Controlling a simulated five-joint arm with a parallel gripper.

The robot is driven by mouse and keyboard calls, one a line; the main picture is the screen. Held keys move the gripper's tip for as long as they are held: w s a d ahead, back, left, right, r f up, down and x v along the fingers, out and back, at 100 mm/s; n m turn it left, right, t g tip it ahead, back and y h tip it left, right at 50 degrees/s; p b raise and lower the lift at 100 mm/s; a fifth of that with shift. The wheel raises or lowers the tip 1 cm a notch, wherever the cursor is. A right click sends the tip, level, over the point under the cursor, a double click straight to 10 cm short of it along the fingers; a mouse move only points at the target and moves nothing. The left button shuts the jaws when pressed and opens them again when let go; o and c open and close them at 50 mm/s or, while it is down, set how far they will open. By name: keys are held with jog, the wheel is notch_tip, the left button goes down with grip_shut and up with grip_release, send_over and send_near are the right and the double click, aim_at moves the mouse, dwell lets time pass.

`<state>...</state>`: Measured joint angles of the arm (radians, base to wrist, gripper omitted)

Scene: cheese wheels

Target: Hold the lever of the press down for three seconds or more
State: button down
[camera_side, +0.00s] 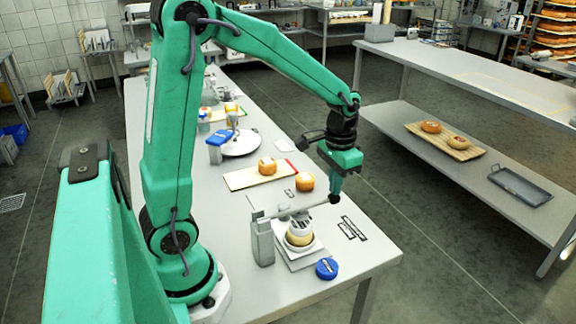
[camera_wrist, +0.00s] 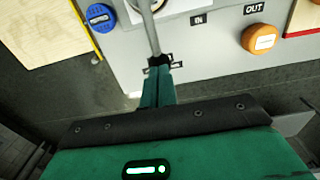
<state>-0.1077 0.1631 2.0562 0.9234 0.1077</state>
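The press has a grey post (camera_side: 262,243) on the near part of the table, and its lever (camera_side: 293,211) runs out to the right, close to level, to a dark end knob (camera_side: 334,199). A white press head (camera_side: 299,226) sits on a small cheese wheel (camera_side: 299,238) under the lever. My gripper (camera_side: 336,188) points down with its fingers together, right at the knob and seemingly touching its top. In the wrist view the green fingers (camera_wrist: 157,82) meet the dark knob (camera_wrist: 158,61) at the end of the grey lever (camera_wrist: 148,25). I cannot tell how firm the contact is.
A blue round item (camera_side: 326,268) lies right of the press base. An orange cheese wheel (camera_side: 304,181) stands behind, near a wooden board (camera_side: 245,178) with another wheel (camera_side: 267,165). The OUT label (camera_wrist: 254,8) and IN label (camera_wrist: 198,20) mark the table. The table's right edge is close.

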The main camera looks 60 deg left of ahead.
jog(key=shift+r, duration=3.45)
jog(key=s+d+r+t, duration=0.2)
jog(key=s, duration=0.5)
jog(key=s+d+r+t, duration=0.2)
jog(key=s+t, duration=0.1)
jog(key=s, duration=0.4)
jog(key=shift+s+t, duration=0.3)
jog(key=shift+r, duration=0.1)
